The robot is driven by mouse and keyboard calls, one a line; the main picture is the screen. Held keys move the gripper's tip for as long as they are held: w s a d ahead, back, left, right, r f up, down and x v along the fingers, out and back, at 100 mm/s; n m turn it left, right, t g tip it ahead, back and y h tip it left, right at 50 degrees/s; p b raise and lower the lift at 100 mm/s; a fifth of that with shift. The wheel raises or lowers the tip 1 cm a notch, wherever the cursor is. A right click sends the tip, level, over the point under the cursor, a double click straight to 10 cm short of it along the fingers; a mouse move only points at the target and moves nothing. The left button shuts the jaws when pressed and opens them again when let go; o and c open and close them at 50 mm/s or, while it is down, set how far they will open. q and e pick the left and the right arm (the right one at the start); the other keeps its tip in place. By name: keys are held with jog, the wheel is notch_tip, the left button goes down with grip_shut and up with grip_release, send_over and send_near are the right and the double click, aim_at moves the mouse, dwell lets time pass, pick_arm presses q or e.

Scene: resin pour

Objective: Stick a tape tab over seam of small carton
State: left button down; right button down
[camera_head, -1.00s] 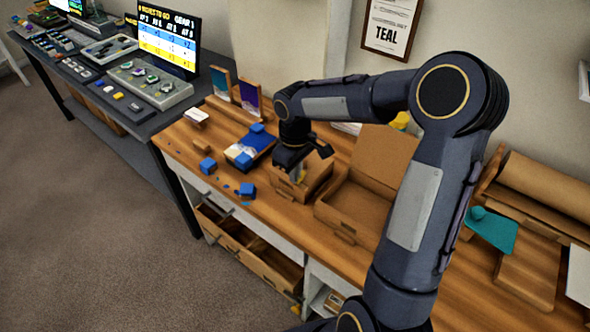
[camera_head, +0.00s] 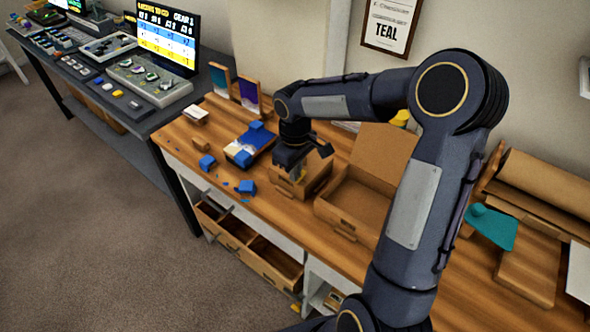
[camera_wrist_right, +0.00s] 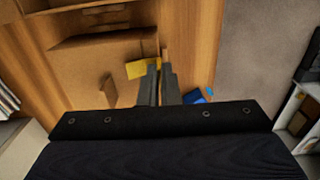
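The small brown carton (camera_head: 312,178) stands on the wooden bench, left of a larger open carton. My right gripper (camera_head: 292,170) points down onto the top of the small carton. In the right wrist view, the two dark fingers (camera_wrist_right: 161,70) are close together, with a narrow gap. A yellow tab (camera_wrist_right: 138,69) lies against the fingertips, mostly to their left. I cannot tell whether it is gripped or lies on the cardboard (camera_wrist_right: 85,70). The seam is not clear under the gripper. My left gripper is not in view.
The larger open carton (camera_head: 345,205) stands close on the right. Blue blocks (camera_head: 246,187) and a blue-and-white box (camera_head: 240,155) lie to the left. An open drawer (camera_head: 270,262) juts out below the bench front. A teal piece (camera_head: 490,228) lies at the right.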

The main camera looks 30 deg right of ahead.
jog(key=shift+f, duration=0.35)
dwell(0.6)
jog(key=c, duration=2.1)
grip_release()
jog(key=o, duration=0.5)
jog(key=shift+r, duration=0.1)
notch_tip(320, 180, up, 8)
jog(key=p, duration=0.6)
